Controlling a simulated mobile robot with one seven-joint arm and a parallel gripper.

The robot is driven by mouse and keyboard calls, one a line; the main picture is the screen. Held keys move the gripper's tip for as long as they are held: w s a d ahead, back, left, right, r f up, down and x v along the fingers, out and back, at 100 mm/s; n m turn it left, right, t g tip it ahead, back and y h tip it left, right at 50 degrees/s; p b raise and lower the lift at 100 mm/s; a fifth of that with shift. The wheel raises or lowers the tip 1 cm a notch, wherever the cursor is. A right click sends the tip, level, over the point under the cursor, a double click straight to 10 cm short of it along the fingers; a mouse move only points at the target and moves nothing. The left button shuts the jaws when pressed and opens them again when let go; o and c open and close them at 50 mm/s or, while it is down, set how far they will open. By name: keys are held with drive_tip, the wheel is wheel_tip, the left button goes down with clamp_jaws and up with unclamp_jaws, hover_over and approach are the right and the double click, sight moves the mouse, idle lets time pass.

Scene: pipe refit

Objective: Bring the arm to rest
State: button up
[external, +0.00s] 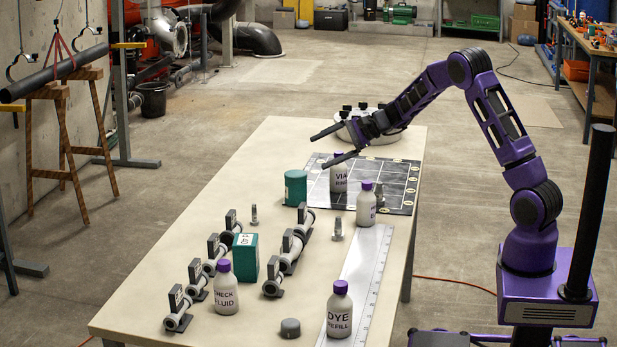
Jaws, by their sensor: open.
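My purple arm (497,115) reaches from its base at the right over the far part of the table (140,291). My gripper (326,147) is open and empty, with its two dark fingers spread and pointing left. I cannot tell the exact gap between the lower finger and that bottle's cap. Behind the gripper, a round pale object with dark knobs (401,139) is partly hidden by my wrist.
A second bottle (366,208) and a green cylinder (295,188) stand by the mat. Pipe pieces in clamps (290,250), a green box (245,259), a check fluid bottle (225,292) and a dye refill bottle (339,312) stand nearer. A ruler strip (366,266) lies along the right edge.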

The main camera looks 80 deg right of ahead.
drive_tip(key=a+r+n+h, duration=0.1)
drive_tip(key=a+r+n, duration=0.3)
drive_tip(key=r, duration=0.6)
drive_tip(key=a+r+n+t+h+p, duration=0.1)
drive_tip(key=a+r+n, duration=0.4)
drive_tip(key=r, duration=0.5)
drive_tip(key=a+r+n+t+h, duration=0.1)
drive_tip(key=a+r+n, duration=0.4)
drive_tip(key=a+r, duration=0.3)
wheel_tip(320, 180, up, 2)
drive_tip(key=shift+w+r+p, duration=0.2)
drive_tip(key=shift+w+p, duration=0.1)
drive_tip(key=shift+w, duration=0.15)
